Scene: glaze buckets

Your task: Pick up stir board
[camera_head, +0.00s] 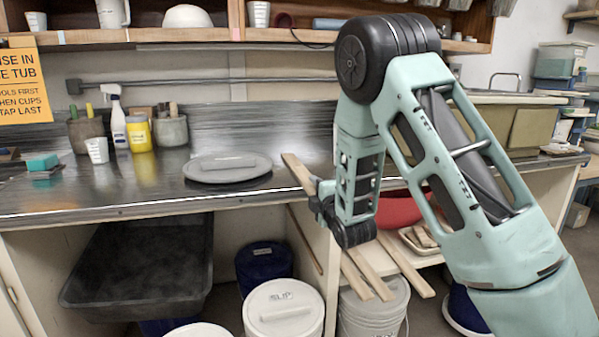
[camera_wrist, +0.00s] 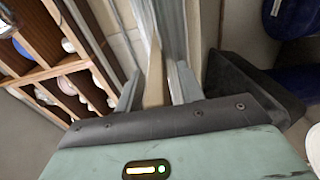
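A pale wooden stir board (camera_head: 297,172) slants up from my gripper (camera_head: 322,203) in the head view, in front of the counter edge. In the wrist view the board (camera_wrist: 154,82) lies between the two fingers of my gripper (camera_wrist: 156,88), which look closed against its sides. More pale wooden strips (camera_head: 406,266) slope down below the gripper, over a grey bucket (camera_head: 372,318). My gripper and forearm hide the stretch between, so I cannot tell whether one strip is the lower end of the held board.
The metal counter (camera_head: 130,190) bears a grey round slab (camera_head: 205,174), a spray bottle (camera_head: 118,122) and a yellow jar (camera_head: 139,134). Below stand a black tub (camera_head: 140,265), a white lidded bucket (camera_head: 284,310) and a blue bucket (camera_head: 262,265). A red bowl (camera_head: 398,212) sits behind my arm.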

